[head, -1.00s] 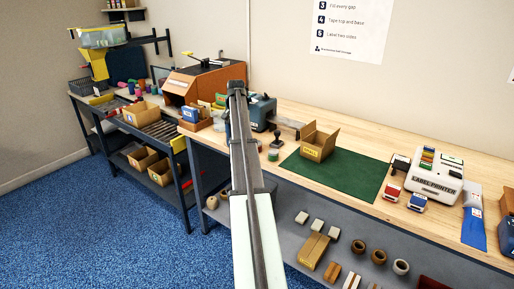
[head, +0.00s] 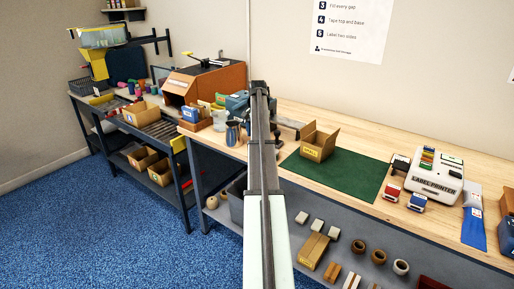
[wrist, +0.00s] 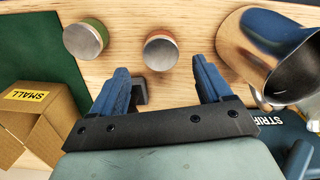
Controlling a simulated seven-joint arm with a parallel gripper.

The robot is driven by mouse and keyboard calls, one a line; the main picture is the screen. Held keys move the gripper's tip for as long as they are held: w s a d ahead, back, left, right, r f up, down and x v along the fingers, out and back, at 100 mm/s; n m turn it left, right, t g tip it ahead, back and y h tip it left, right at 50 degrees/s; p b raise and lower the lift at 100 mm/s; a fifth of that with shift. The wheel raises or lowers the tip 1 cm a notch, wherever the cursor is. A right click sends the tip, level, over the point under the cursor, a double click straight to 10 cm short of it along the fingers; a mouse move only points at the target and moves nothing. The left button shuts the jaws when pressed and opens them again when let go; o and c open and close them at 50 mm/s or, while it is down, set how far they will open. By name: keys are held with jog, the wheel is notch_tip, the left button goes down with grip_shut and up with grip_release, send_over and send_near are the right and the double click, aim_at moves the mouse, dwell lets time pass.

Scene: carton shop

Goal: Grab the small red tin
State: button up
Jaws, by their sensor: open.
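The small red tin (wrist: 160,52) stands on the wooden bench in the wrist view, a silver-lidded round tin with a reddish side. My gripper (wrist: 159,66) is open, its two blue fingers pointing toward the tin, with the tin in line with the gap between their tips. Nothing is held. A similar tin with a green side (wrist: 86,39) stands to its left, apart from it. In the head view my arm covers this part of the bench, and I cannot make out the red tin or my fingers there.
A shiny metal cup (wrist: 245,45) stands close to the right finger; it also shows in the head view (head: 233,134). An open carton marked SMALL (wrist: 40,118) sits on the green mat (head: 350,178) to the left in the wrist view. A label printer (head: 436,178) stands farther right.

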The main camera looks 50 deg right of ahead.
jog(key=shift+a+f, duration=0.1)
jog(key=shift+f, duration=2.8)
jog(key=c, duration=1.1)
jog(key=shift+r, duration=0.15)
